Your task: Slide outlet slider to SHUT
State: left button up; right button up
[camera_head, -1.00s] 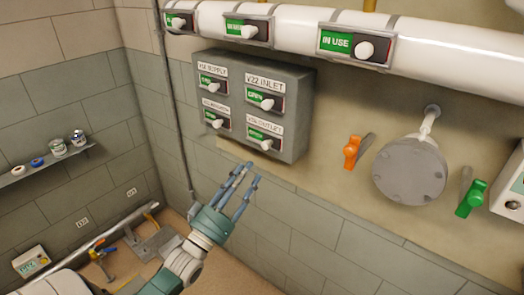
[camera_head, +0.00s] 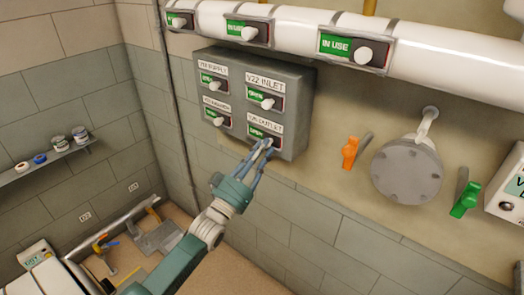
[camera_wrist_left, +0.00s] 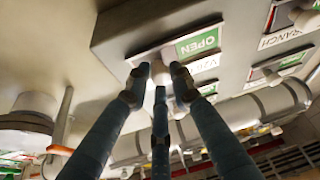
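The grey valve panel (camera_head: 292,72) is on the wall in the head view and carries sliders in two rows. The outlet slider (camera_head: 257,132) is at its lower right, with green OPEN showing and its pale knob at the right end, partly hidden by my fingers. In the left wrist view this slider (camera_wrist_left: 198,42) also shows green OPEN. My left gripper (camera_head: 259,148) is at that knob. In the left wrist view its three blue fingers (camera_wrist_left: 160,76) stand apart around the knob; whether they touch it is unclear. My right gripper is not in view.
The inlet slider (camera_head: 263,99) sits just above. A white pipe (camera_head: 440,58) with several IN USE sliders runs overhead. To the right are an orange handle (camera_head: 350,152), a round grey flange (camera_head: 407,170) and a green handle (camera_head: 466,199). The wall below the panel is bare.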

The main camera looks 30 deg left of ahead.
pick_arm(q)
jog(key=shift+f, duration=0.15)
grip_shut()
jog(key=shift+a, duration=0.1)
jog(key=a, duration=0.2)
jog(key=a+b, duration=0.1)
jog(key=a, duration=0.3)
jog(key=shift+w+a+f+b, duration=0.15)
jog(key=shift+w+b, duration=0.1)
jog(key=shift+b, duration=0.15)
jog(key=o, duration=0.6)
grip_release()
jog(key=shift+o, duration=1.1)
jog(key=shift+a, duration=0.15)
